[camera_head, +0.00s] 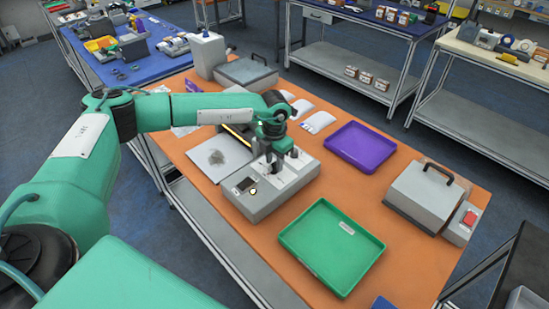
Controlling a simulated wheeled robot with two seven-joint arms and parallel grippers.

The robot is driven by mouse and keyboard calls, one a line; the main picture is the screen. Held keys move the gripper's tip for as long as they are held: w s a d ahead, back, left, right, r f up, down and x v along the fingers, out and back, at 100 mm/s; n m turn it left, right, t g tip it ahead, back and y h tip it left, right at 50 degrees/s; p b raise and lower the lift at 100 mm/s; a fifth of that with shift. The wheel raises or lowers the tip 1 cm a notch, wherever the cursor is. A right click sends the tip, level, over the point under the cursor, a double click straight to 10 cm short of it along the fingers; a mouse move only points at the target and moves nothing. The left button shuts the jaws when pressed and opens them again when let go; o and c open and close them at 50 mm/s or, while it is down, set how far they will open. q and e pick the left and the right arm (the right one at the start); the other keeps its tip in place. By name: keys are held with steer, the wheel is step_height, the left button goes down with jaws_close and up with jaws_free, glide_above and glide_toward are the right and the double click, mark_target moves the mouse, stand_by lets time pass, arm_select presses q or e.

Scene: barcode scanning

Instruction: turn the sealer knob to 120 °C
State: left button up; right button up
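The sealer (262,205) is a light grey box machine near the middle of the orange table. Its front top carries a dark display (245,185) and a small pale round knob (253,191) beside it. The temperature setting is too small to read. My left gripper (276,168) points down over the top of the sealer, behind and to the right of the knob, apart from it. Its dark fingers are small and partly overlap, so their opening is unclear. I see nothing held in it. My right gripper is out of view.
A green tray (302,237) lies in front right of the sealer, a purple tray (362,147) behind it. A grey handled machine (424,199) with a red switch (469,217) stands at the right. White packets (318,122) lie behind the sealer. Orange tabletop (385,190) is bare between trays and machine.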

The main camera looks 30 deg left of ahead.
arm_select(q)
jaws_close()
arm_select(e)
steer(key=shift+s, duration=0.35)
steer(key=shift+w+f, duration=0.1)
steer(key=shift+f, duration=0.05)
